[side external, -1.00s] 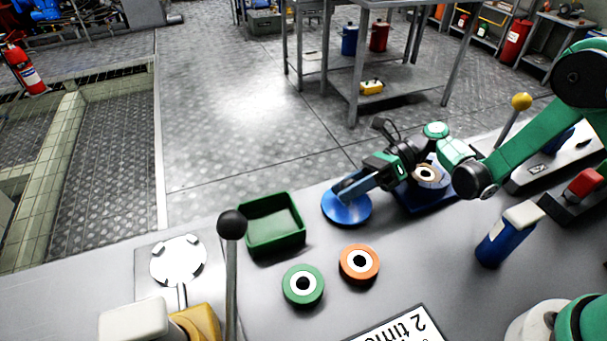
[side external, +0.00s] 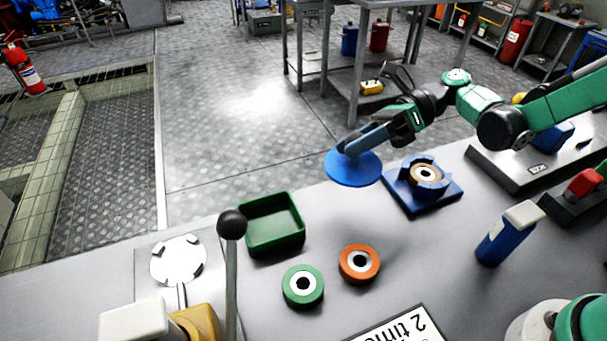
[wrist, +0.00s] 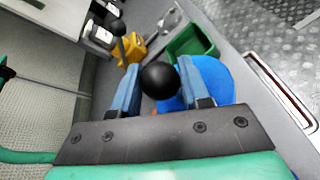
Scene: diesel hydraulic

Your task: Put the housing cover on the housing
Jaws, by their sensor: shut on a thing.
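The housing cover is a blue disc (side external: 352,169) in the side external view. My gripper (side external: 350,148) is shut on it and holds it up above the table's back edge, left of the housing. The blue housing (side external: 420,192) sits on the table on a square base, with a tan and white ring with a dark centre inside it. In the wrist view the blue cover (wrist: 218,78) shows behind my gripper's fingers (wrist: 158,85), with a black ball between them. The housing is not seen in the wrist view.
A green tray (side external: 272,243), a green ring (side external: 303,309) and an orange ring (side external: 372,262) lie on the table left of and in front of the housing. A lever with a black knob (side external: 232,225) stands at front left. A blue bottle-like object (side external: 492,246) stands right of the housing.

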